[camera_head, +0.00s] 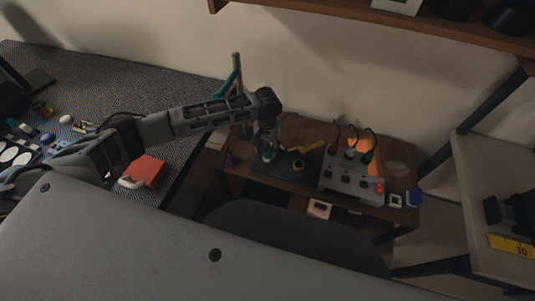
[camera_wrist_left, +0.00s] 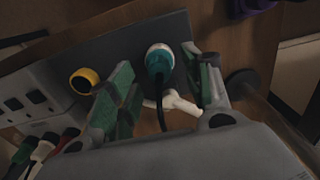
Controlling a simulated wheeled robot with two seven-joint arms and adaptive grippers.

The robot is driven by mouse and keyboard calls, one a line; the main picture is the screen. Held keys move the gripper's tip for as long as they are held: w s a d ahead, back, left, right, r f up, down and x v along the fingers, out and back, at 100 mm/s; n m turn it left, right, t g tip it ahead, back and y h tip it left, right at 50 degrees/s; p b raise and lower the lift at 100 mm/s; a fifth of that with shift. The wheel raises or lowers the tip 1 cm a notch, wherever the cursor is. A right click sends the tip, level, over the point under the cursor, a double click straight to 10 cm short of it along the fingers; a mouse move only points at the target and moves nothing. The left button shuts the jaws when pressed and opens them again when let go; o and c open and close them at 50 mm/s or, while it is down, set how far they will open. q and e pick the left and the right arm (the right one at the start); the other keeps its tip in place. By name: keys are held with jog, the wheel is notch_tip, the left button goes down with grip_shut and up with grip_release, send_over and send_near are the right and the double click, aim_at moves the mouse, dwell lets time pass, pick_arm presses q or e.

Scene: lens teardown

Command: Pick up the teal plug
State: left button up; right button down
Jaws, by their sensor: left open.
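The teal plug (camera_wrist_left: 158,62), with a white rim and a dark cable, stands on a dark plate (camera_wrist_left: 120,45) in the left wrist view. It shows small in the head view (camera_head: 269,155), partly covered by the gripper. My left gripper (camera_wrist_left: 161,82) is open, with its green-padded fingers on either side of the plug. I see a gap between the plug and each finger; nothing is held. In the head view the left gripper (camera_head: 267,146) points down at the dark plate on the wooden table. My right gripper is not in view.
A grey socket box (camera_head: 352,180) with several plugs and cables stands right of the plate. A yellow ring (camera_wrist_left: 85,80) is close to the left finger. A white piece (camera_wrist_left: 178,103) lies near the plug.

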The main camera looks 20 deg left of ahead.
aim_at(267, 154)
pick_arm(q)
jog(key=shift+f, duration=1.4)
grip_shut()
